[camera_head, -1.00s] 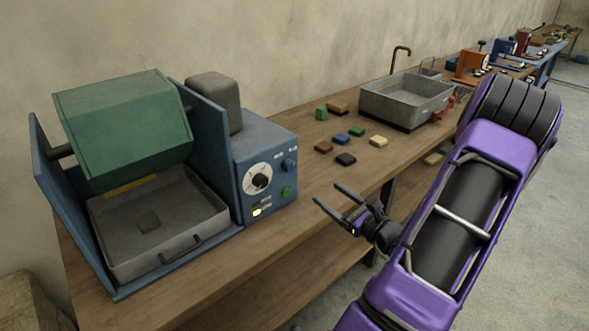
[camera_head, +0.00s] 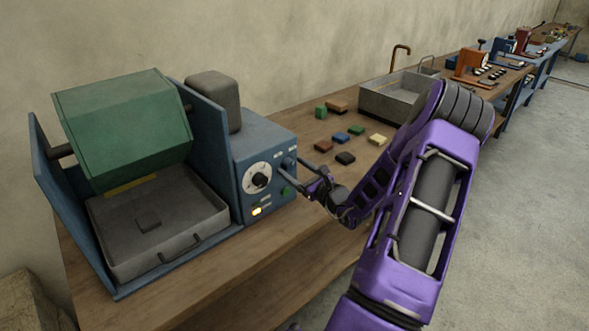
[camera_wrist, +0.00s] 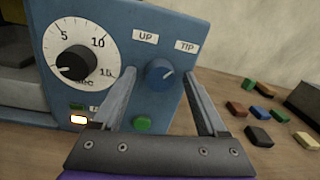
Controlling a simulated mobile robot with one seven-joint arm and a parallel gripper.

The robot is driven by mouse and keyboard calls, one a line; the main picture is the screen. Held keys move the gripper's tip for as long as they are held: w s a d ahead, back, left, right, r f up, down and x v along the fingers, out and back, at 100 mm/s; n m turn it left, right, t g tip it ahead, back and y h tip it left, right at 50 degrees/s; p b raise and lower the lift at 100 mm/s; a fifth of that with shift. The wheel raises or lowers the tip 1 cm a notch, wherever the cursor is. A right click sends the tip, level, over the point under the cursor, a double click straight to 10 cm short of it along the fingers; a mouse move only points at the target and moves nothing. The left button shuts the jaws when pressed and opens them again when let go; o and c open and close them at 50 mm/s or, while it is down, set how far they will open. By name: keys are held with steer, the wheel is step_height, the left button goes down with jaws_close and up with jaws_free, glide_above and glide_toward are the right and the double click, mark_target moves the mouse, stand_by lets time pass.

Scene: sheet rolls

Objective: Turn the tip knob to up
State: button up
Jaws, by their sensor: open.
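The tip knob (camera_wrist: 160,72) is a round blue knob on the blue machine's front panel, below the labels UP (camera_wrist: 146,36) and TIP (camera_wrist: 186,46). A small pale mark shows on its right side, toward TIP. My gripper (camera_wrist: 159,73) is open, with a finger to either side of the knob in the wrist view. I cannot tell whether either finger touches it. In the head view my gripper (camera_head: 291,165) is close to the panel's right side. The green tipping drum (camera_head: 125,128) hangs over a grey tray (camera_head: 206,211).
A dial (camera_wrist: 78,60) with a black pointer sits left of the knob. Several coloured blocks (camera_head: 345,158) lie on the wooden bench (camera_head: 225,265), before a grey basin (camera_head: 385,103).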

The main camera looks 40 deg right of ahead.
steer(key=shift+c, duration=0.2)
jaws_close()
